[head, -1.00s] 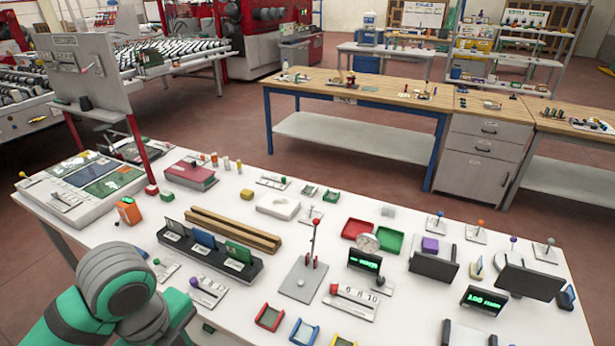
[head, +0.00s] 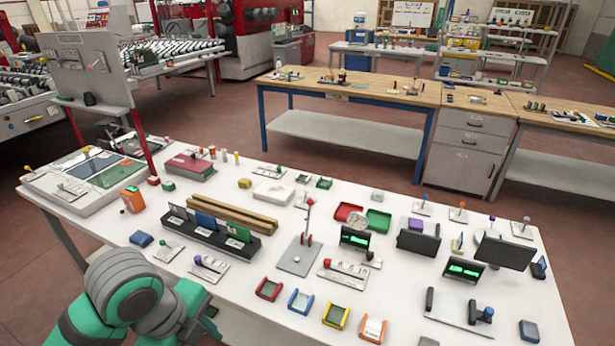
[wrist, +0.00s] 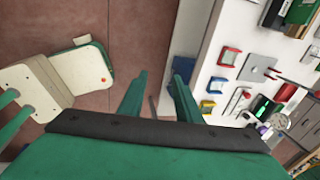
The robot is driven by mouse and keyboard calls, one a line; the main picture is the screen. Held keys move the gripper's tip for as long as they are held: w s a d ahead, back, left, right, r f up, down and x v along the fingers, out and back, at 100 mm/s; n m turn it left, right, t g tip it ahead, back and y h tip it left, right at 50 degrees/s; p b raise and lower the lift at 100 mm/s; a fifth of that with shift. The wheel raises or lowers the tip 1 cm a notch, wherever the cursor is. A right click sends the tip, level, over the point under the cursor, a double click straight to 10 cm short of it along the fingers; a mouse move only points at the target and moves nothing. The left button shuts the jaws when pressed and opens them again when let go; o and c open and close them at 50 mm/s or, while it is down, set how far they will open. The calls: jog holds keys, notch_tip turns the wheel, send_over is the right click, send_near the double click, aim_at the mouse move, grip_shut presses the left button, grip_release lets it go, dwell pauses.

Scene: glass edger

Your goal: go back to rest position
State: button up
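My gripper (wrist: 158,84) shows in the wrist view as two green fingers spread apart with nothing held between them. It hangs over the floor beside the white table (wrist: 203,75), whose edge is just right of the fingers. In the head view my green and grey arm is at the lower left, in front of the table (head: 255,318). The fingers cannot be made out clearly there.
Near the table's front are a black card holder (head: 200,236), a red tray (head: 268,289), a blue tray (head: 300,301) and a yellow tray (head: 336,315). A wooden workbench (head: 350,90) stands behind. Red-brown floor (head: 230,125) lies between them.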

jog(key=w+d+r+n+t+h, duration=0.35)
jog(key=w+d+n+t, duration=0.2)
jog(key=w+d, duration=0.5)
jog(key=w+d+r+n+t+h, duration=0.3)
jog(key=w+d+n+t+h, duration=0.3)
jog(key=d, duration=0.7)
jog(key=s+f+n+t+y, duration=0.2)
jog(key=s+f+n+y, duration=0.4)
jog(key=f, duration=0.4)
jog(key=s+f+n+t+y, duration=0.1)
jog(key=s+f+n+y, duration=0.4)
jog(key=s+f+n, duration=0.3)
jog(key=s+a+f+m, duration=0.1)
jog(key=s+a+f, duration=0.1)
jog(key=s, duration=0.9)
jog(key=s+a+f+m+g, duration=0.1)
jog(key=s+f+m, duration=0.1)
jog(key=s, duration=0.9)
jog(key=shift+s+a+f, duration=0.25)
jog(key=shift+a+f, duration=0.1)
jog(key=shift+f, duration=0.55)
